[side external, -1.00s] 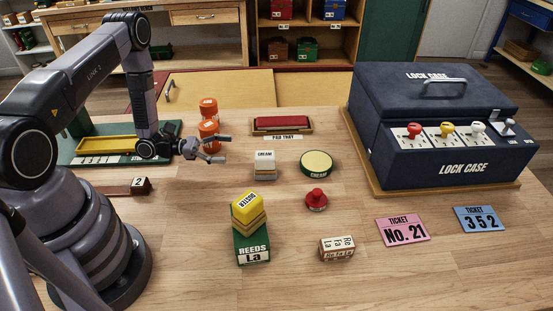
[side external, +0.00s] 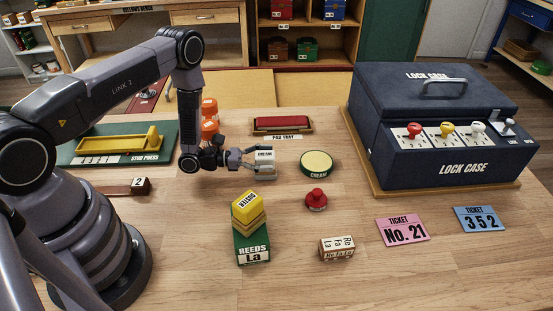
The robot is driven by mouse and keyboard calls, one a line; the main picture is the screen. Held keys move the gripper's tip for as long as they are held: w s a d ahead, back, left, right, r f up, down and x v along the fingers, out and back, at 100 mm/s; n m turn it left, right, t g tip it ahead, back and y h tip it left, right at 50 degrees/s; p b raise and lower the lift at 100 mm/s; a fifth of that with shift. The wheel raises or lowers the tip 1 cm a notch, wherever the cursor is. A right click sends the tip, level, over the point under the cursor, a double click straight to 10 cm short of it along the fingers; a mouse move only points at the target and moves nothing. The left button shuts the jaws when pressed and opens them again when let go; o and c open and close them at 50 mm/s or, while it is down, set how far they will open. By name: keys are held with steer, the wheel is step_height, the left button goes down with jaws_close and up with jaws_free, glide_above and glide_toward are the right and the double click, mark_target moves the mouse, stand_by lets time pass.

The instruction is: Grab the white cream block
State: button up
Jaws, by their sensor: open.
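The white cream block (side external: 265,157), labelled CREAM, stands upright on the wooden table near its middle. My gripper (side external: 257,161) is low over the table, pointing right, with its fingers at the block's left side. The jaws are open and the fingers appear to reach along the block. Whether they touch it I cannot tell.
A round cream tin (side external: 317,163) stands right of the block, and a red stamp (side external: 316,199) in front. The pad tray (side external: 283,125) is behind. Orange jars (side external: 209,112) stand behind my gripper.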

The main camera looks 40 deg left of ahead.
steer(key=shift+x, duration=1.05)
steer(key=shift+c, duration=0.2)
steer(key=c, duration=1.2)
